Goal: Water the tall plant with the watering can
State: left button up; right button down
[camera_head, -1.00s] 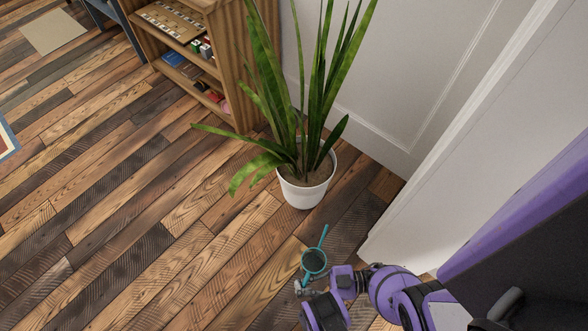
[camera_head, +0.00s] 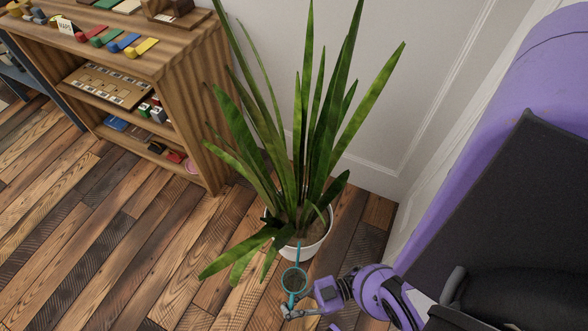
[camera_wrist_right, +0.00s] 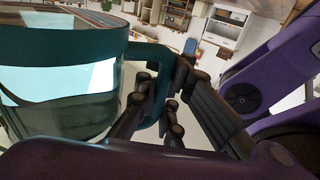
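The tall plant (camera_head: 300,130) has long upright green leaves and stands in a white pot (camera_head: 305,247) on the floor by the wall. The teal watering can (camera_head: 294,280) is in front of the pot in the head view. Its spout reaches up over the pot's near rim; I cannot tell whether any water flows. My right gripper (camera_head: 290,311) is at the can's near side. In the right wrist view, the can (camera_wrist_right: 62,85) fills the left side, and the right gripper's fingers (camera_wrist_right: 157,105) are closed around its handle. My left gripper is not in view.
A wooden shelf unit (camera_head: 190,95) with small colourful items stands left of the plant. A white wall (camera_head: 420,60) is behind and right of it. The plank floor (camera_head: 110,240) at the left is clear.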

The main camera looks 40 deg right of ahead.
jog(key=shift+r, duration=0.1)
pick_arm(q)
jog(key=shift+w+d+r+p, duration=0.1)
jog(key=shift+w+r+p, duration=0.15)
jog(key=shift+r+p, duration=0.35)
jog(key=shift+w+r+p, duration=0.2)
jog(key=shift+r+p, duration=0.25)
jog(key=shift+p, duration=0.15)
pick_arm(e)
notch_tip(320, 180, up, 6)
jog(key=w+d+m+t+y, duration=0.1)
jog(key=d+m, duration=0.1)
jog(key=m, duration=0.1)
jog(key=shift+w+f, duration=0.25)
jog(key=shift+w, duration=0.15)
jog(key=shift+r, duration=0.1)
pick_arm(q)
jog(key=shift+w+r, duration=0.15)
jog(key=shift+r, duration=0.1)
pick_arm(e)
jog(key=shift+w+d+r+m+y, duration=0.35)
jog(key=shift+r+m, duration=0.15)
jog(key=shift+m, duration=0.1)
pick_arm(q)
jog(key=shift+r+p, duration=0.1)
jog(key=shift+p, duration=0.25)
pick_arm(e)
jog(key=shift+d+r, duration=0.15)
jog(key=shift+r, duration=0.2)
